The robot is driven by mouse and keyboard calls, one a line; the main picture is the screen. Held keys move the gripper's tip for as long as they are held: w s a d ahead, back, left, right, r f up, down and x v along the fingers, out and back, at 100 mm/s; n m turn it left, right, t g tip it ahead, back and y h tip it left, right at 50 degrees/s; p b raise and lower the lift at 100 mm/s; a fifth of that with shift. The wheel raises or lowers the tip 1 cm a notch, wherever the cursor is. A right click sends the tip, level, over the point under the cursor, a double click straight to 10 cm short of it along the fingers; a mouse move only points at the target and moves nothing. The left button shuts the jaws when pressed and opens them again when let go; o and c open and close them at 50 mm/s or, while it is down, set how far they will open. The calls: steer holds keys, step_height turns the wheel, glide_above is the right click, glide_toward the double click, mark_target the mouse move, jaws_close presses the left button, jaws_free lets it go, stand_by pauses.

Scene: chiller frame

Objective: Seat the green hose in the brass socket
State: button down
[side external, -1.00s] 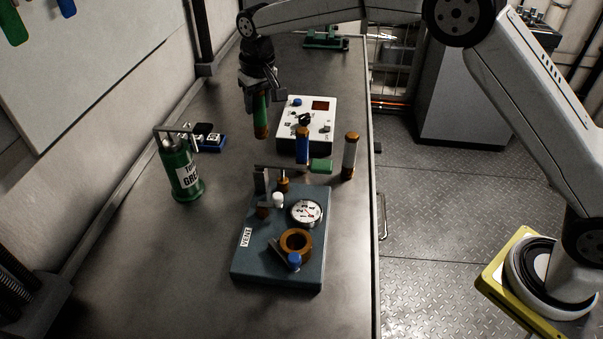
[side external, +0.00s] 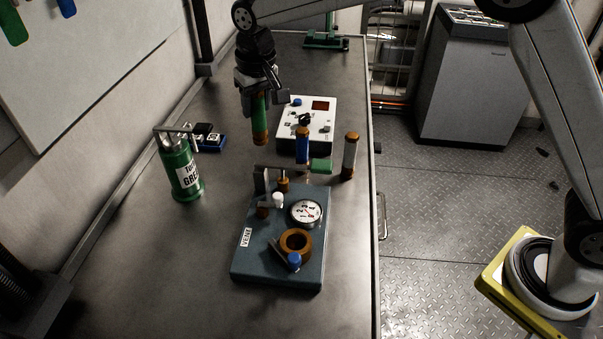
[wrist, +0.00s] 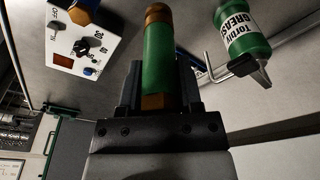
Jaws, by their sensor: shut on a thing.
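The green hose (side external: 259,112) is a short green cylinder with brass-coloured ends, hanging upright above the bench. My gripper (side external: 262,88) is shut on its upper part; the wrist view also shows the hose (wrist: 158,58) between the jaws (wrist: 158,95). The brass socket (side external: 296,242) is an open ring on the blue-grey block (side external: 262,262), nearer the camera. The hose is apart from the socket, behind it and to its left in the side view. The socket does not show in the wrist view.
A gauge (side external: 306,213) and a green-handled lever (side external: 320,166) rise from the block. A grease bottle (side external: 180,170) stands left.

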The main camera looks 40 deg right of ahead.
steer(key=s+a+r, duration=0.2)
steer(key=s, duration=0.6)
steer(key=s+a+r, duration=0.1)
steer(key=s+r, duration=0.2)
steer(key=s, duration=0.6)
steer(key=s+d+f, duration=0.1)
steer(key=s+d, duration=0.2)
steer(key=s, duration=1.2)
steer(key=shift+s+d+f, duration=0.2)
steer(key=shift+s+f, duration=0.05)
steer(key=shift+f, duration=0.15)
steer(key=shift+w, duration=0.1)
steer(key=w+a+f, duration=0.6)
steer(key=w+f, duration=0.3)
steer(key=w, duration=0.2)
steer(key=shift+w+a+f, duration=0.15)
steer(key=shift+w+f, duration=0.05)
steer(key=shift+w, duration=0.2)
